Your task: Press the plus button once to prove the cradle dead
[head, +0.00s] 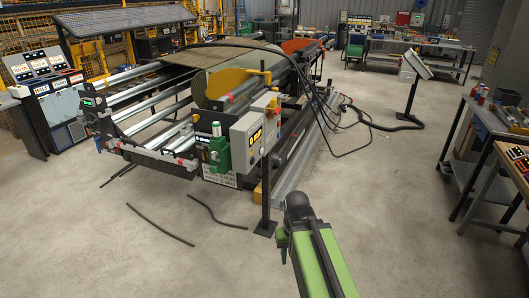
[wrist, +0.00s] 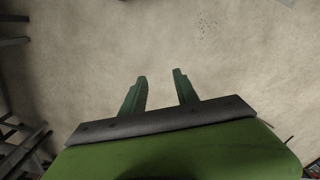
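The cradle (head: 150,112), a frame of metal rollers holding a large roll (head: 225,80), stands left of centre in the head view. A grey control box (head: 246,138) with a yellow label is at its near end, beside a green unit (head: 219,150). I cannot make out a plus button in either view. My green arm (head: 322,265) reaches up from the bottom of the head view, short of the cradle. In the wrist view my gripper (wrist: 161,88) has its two green fingers apart, with only bare floor between and beyond them.
A post on a square base (head: 265,228) stands between my arm and the cradle. Black cables (head: 345,130) lie on the floor to its right, leading towards a tilted console (head: 416,65) on a stand. Workbenches (head: 490,135) line the right.

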